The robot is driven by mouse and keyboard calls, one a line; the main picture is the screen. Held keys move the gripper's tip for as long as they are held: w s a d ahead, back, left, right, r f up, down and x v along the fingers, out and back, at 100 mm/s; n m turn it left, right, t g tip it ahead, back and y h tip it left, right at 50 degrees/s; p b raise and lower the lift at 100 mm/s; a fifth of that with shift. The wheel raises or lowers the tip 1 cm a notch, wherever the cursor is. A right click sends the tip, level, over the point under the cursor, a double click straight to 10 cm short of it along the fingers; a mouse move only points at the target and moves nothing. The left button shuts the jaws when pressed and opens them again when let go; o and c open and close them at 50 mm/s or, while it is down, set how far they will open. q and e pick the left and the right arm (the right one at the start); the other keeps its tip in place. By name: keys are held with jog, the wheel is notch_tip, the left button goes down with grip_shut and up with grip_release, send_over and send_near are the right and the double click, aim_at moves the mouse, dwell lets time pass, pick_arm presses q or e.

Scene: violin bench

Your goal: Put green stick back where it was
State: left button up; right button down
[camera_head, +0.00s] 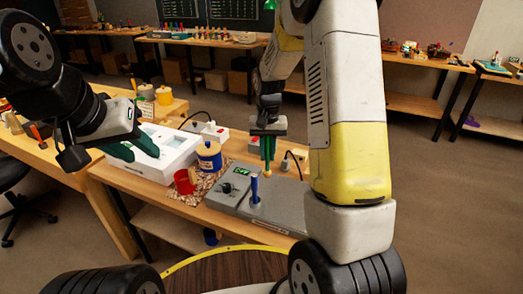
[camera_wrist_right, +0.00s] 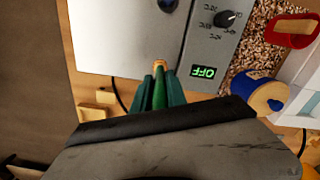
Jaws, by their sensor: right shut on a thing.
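My right gripper (camera_head: 268,135) is shut on the green stick (camera_head: 267,152), which points down above the bench. In the right wrist view the green stick (camera_wrist_right: 160,92) sits between the green fingers, its tan end near the edge of the grey device. The grey device (camera_head: 282,207) has a knob and a green display, which reads OFF in the wrist view. A blue stick (camera_head: 254,188) stands upright on it and partly shows in the wrist view (camera_wrist_right: 168,5). My left gripper (camera_head: 138,150) appears open and empty over the white box. I cannot tell whether the green stick touches anything.
A white box (camera_head: 172,155), a blue pot with a yellow lid (camera_head: 209,155) and a red cup (camera_head: 186,181) stand left of the device. The cup rests on a speckled mat (camera_head: 208,182). A dark cable and small wooden blocks (camera_wrist_right: 92,111) lie near the device.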

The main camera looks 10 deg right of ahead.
jog(key=shift+w+d, duration=0.25)
jog(key=shift+d, duration=0.15)
jog(key=shift+d+f, duration=0.1)
jog(key=shift+f, duration=1.7)
jog(key=shift+f, duration=0.1)
jog(key=c, duration=1.3)
grip_release()
jog(key=shift+c, duration=0.2)
jog(key=shift+w, duration=0.1)
